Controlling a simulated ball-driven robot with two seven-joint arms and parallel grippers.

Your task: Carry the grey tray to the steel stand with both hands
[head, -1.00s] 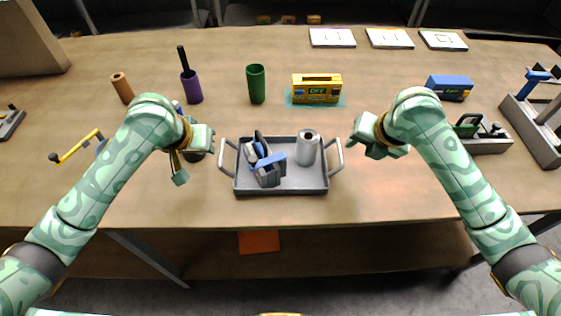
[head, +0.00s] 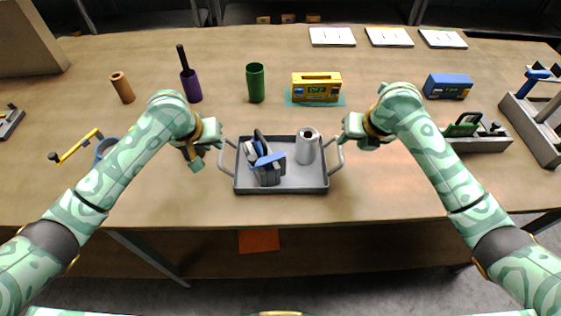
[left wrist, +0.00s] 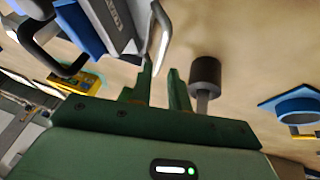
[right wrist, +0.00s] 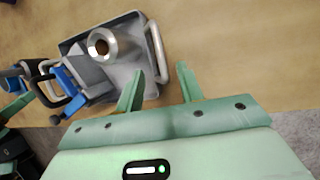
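The grey tray (head: 240,187) lies on the table near its front edge, with a looped handle at each end. It holds a steel cylinder with a hole (head: 307,146) and blocky grey, blue and black pieces (head: 268,168). My left gripper (head: 217,150) is open beside the left handle (head: 226,158); in the left wrist view that handle (left wrist: 163,35) lies just past the fingertips. My right gripper (head: 343,138) is open at the right handle (head: 340,158); in the right wrist view the handle (right wrist: 155,55) shows between and beyond the fingers. I cannot identify the steel stand for certain.
Behind the tray are a green cup (head: 256,84), a yellow box (head: 316,86) and a purple holder (head: 191,88). A dark-headed tool (left wrist: 205,75) stands near my left fingers. A grey fixture (head: 535,130) is at far right. The table in front of the right arm is clear.

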